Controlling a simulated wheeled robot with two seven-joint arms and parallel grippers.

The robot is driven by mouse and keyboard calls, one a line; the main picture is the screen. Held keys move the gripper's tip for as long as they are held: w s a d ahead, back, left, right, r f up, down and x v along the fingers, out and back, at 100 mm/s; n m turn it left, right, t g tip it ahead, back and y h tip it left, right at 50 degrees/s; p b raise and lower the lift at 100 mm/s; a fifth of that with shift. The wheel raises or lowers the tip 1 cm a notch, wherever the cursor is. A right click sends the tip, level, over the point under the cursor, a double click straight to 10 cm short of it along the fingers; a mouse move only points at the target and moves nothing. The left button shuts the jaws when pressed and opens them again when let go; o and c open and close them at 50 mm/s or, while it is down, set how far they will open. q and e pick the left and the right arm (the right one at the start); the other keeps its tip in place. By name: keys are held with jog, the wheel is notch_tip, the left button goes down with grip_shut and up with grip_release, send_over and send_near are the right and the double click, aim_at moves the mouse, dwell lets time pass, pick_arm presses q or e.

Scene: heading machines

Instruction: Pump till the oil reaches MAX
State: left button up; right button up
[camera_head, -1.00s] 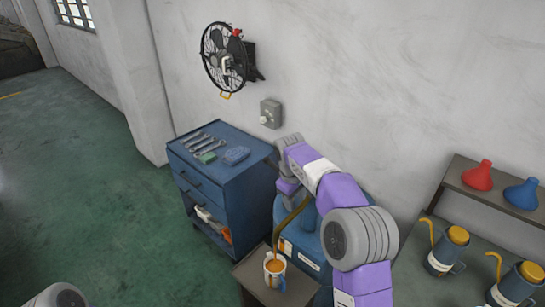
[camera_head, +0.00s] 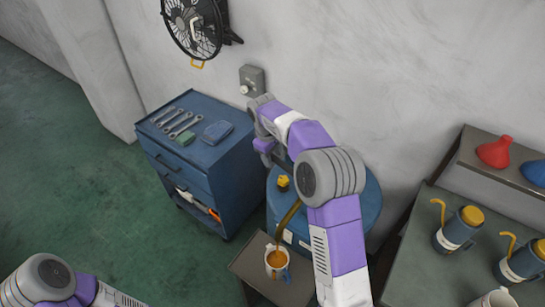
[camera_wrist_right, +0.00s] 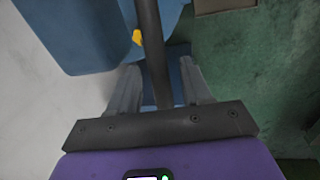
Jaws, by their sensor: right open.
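A blue drum (camera_head: 370,205) stands behind my right arm, with a yellow part (camera_head: 283,183) on top. A brown spout (camera_head: 289,216) slopes from it down to a white measuring jug (camera_head: 277,270). Brown oil (camera_head: 276,258) shows in the jug; its level against any mark is too small to read. My right gripper (camera_wrist_right: 160,85) is open, its fingers on either side of a dark rod (camera_wrist_right: 153,45) in the right wrist view; contact is unclear. In the head view its fingers are hidden behind my arm. My left arm shows at the lower left, its gripper out of view.
The jug is on a small stand (camera_head: 250,264). A blue tool cabinet (camera_head: 205,165) with wrenches on top is left of the drum. A table (camera_head: 420,275) with oil cans (camera_head: 457,232) is at right. A wall fan (camera_head: 193,25) hangs behind.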

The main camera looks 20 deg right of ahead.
jog(key=shift+w+d+f, duration=0.1)
jog(key=shift+w+f, duration=0.05)
jog(key=shift+f, duration=0.4)
jog(key=shift+s+f, duration=0.2)
jog(key=shift+w, duration=0.15)
grip_shut()
